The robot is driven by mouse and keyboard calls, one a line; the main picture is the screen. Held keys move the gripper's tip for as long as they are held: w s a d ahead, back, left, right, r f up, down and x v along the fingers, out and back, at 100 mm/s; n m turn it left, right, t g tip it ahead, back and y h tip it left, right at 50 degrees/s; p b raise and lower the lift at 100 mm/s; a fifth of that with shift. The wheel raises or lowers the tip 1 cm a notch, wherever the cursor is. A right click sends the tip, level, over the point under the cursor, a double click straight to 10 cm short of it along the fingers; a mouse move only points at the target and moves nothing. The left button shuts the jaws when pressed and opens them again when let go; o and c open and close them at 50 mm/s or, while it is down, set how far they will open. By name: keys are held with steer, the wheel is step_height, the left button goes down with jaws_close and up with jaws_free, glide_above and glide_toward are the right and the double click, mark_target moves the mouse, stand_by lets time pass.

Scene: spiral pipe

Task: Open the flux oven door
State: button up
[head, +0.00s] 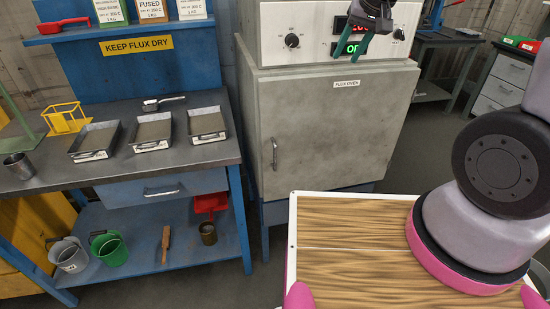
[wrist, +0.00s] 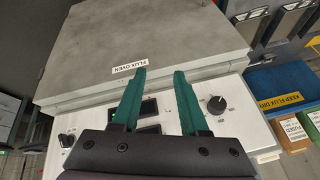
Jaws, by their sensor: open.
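The flux oven (head: 330,115) is a grey cabinet with a white control panel (head: 285,22) on top. Its door, labelled FLUX OVEN, is shut. The vertical door handle (head: 274,152) is at the left edge of the door. My gripper (head: 367,42) has green fingers and hangs in front of the control panel, above and right of the handle. In the wrist view the gripper (wrist: 160,72) is open with nothing between its fingers, over the panel near the label (wrist: 129,66). The wrist view shows the panel dial (wrist: 216,105) right of the fingers; the handle does not show there.
A blue workbench (head: 225,152) with several metal trays (head: 152,145) stands left of the oven, close to the handle side. My wood-patterned base top is in front of the oven's lower right. A dark table (head: 440,95) and drawers (head: 502,85) stand behind right. Floor shows between.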

mark_target(307, 93)
steer(key=s+a+f+n, duration=0.1)
steer(key=a+f+n, duration=0.1)
steer(key=a+f, duration=0.5)
steer(key=a+f+n+g, duration=0.15)
steer(key=a+f, duration=0.25)
steer(key=f, duration=0.6)
steer(key=s+a+f+n, duration=0.1)
steer(key=a+f+n, duration=0.1)
steer(key=a+f, duration=0.5)
steer(key=shift+t, duration=0.25)
steer(key=x, duration=0.4)
steer(key=d+x, duration=0.1)
steer(key=x, duration=0.3)
steer(key=d+x, duration=0.1)
steer(key=x, duration=0.2)
steer(key=shift+s+a+f, duration=0.1)
steer(key=shift+s+f, duration=0.05)
steer(key=shift+f, duration=0.55)
steer(key=shift+c, duration=0.2)
jaws_close()
